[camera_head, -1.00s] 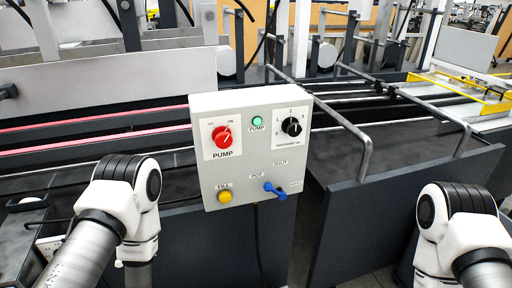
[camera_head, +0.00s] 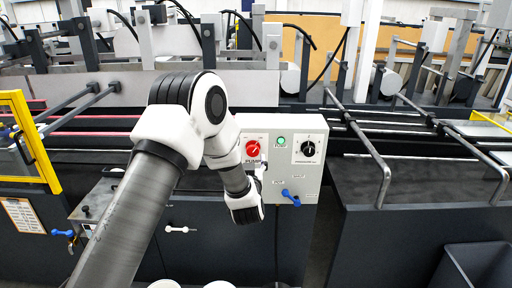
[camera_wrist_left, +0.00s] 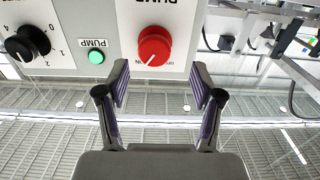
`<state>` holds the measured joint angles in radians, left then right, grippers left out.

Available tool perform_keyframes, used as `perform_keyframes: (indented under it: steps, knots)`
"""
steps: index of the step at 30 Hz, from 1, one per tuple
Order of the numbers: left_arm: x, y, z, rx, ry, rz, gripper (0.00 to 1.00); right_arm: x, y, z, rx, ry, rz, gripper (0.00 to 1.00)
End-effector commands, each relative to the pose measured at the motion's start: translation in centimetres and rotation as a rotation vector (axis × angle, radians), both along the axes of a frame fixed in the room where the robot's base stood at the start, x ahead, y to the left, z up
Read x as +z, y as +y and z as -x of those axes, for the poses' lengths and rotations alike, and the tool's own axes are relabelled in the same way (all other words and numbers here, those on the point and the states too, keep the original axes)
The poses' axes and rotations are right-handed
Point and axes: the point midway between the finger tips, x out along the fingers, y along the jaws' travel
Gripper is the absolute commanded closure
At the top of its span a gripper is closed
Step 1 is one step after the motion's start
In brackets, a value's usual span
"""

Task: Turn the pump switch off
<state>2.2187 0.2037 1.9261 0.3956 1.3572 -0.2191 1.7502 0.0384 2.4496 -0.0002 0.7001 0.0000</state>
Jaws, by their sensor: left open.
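The red pump switch (camera_head: 253,148) is a round knob on the upper left of the pale grey control box (camera_head: 305,183). In the left wrist view the knob (camera_wrist_left: 154,46) appears upside down, its white mark pointing toward the ON label. My left gripper (camera_wrist_left: 159,78) is open and empty; its two fingers stand either side of the line to the knob, with the knob just beyond the tips and apparently untouched. In the head view my left arm crosses in front of the box's left side and mostly hides the gripper. My right gripper is out of view.
A green pump light (camera_head: 281,140) and a black dial (camera_head: 308,148) sit right of the switch. A blue lever (camera_head: 290,197) is lower on the box. A yellow frame (camera_head: 35,145) stands at left; metal rails (camera_head: 365,150) run right of the box.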

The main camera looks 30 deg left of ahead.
Motion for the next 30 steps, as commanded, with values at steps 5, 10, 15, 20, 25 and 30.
perform_keyframes:
  steps: [5,10,15,20,25,30]
  knots:
    - [0.4,1.8,-2.9,0.0,-0.001,-0.001,0.34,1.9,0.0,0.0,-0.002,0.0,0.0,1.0]
    - [0.1,3.1,-5.2,-0.002,0.001,-0.002,0.34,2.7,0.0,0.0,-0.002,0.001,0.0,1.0]
    - [-0.1,3.5,-5.7,-0.002,0.002,-0.001,0.34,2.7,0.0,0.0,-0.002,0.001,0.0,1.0]
    - [-0.2,3.4,-5.7,-0.003,0.002,-0.001,0.44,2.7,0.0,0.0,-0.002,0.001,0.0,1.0]
    - [-0.1,3.4,-5.7,-0.003,0.002,-0.001,0.93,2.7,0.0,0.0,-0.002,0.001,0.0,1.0]
    - [-0.1,3.4,-5.7,-0.003,0.001,0.0,0.93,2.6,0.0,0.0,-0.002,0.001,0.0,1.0]
